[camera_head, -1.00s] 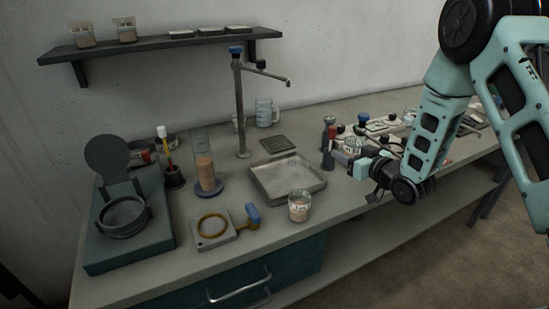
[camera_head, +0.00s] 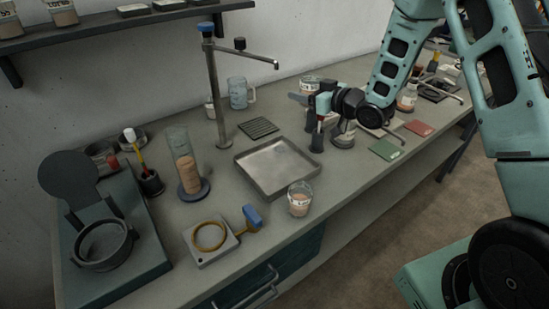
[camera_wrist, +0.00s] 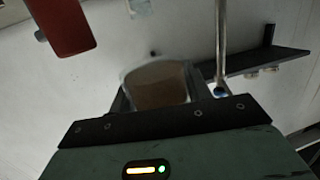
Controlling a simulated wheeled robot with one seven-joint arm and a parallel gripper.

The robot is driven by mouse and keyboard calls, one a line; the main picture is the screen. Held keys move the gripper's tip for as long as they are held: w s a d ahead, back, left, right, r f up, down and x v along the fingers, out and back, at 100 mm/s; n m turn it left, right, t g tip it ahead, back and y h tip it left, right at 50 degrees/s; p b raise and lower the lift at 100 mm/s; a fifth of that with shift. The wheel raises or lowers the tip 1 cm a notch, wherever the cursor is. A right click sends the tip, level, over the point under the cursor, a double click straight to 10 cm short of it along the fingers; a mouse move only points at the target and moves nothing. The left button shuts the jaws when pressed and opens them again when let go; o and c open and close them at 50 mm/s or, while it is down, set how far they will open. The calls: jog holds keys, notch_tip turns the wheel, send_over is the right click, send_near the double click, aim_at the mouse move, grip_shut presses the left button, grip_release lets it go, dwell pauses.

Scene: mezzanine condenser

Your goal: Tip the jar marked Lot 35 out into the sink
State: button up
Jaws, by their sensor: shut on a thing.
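My gripper (camera_head: 312,101) is shut on a jar of brown contents (camera_wrist: 158,86), seen close up between the jaws in the wrist view. In the head view it is over the bench, right of and behind the sink. No lot number is readable on the held jar, and its tilt cannot be told. The sink looks like the shallow square metal basin (camera_head: 251,177) at mid bench. The tap (camera_head: 220,95) stands behind it, its spout reaching right. Another small jar with pinkish-brown contents (camera_head: 299,203) stands at the basin's front right corner.
A glass cylinder (camera_head: 178,142), a ring on a plate (camera_head: 195,250) and a dark green device (camera_head: 135,265) stand left of the basin. A glass mug (camera_head: 238,91) stands behind the tap. A red object (camera_wrist: 62,22) shows in the wrist view. A shelf (camera_head: 110,28) holds labelled jars.

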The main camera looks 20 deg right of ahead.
jog(key=shift+s+a+f+n+b, duration=0.25)
jog(key=shift+a+f+n+b, duration=0.25)
jog(key=shift+n, duration=0.3)
jog(key=a+f+n+b, duration=0.1)
jog(key=f+b, duration=0.1)
jog(key=f, duration=0.1)
jog(key=a+f+n+h+b, duration=0.1)
jog(key=f+n+b, duration=0.1)
jog(key=f, duration=0.1)
jog(key=s+f+n+h+b, duration=0.1)
jog(key=f+b, duration=0.2)
jog(key=shift+s+a+n, duration=0.1)
jog(key=shift+a+n, duration=0.2)
jog(key=shift+a, duration=0.1)
jog(key=shift+f+n, duration=0.1)
jog(key=shift+n, duration=0.2)
jog(key=shift+f+t+b, duration=0.3)
jog(key=shift+f, duration=0.05)
jog(key=shift+f+n, duration=0.35)
jog(key=shift+n, duration=0.05)
jog(key=shift+r+n+h+p, duration=0.3)
jog(key=shift+r+n, duration=0.15)
jog(key=shift+n, duration=0.25)
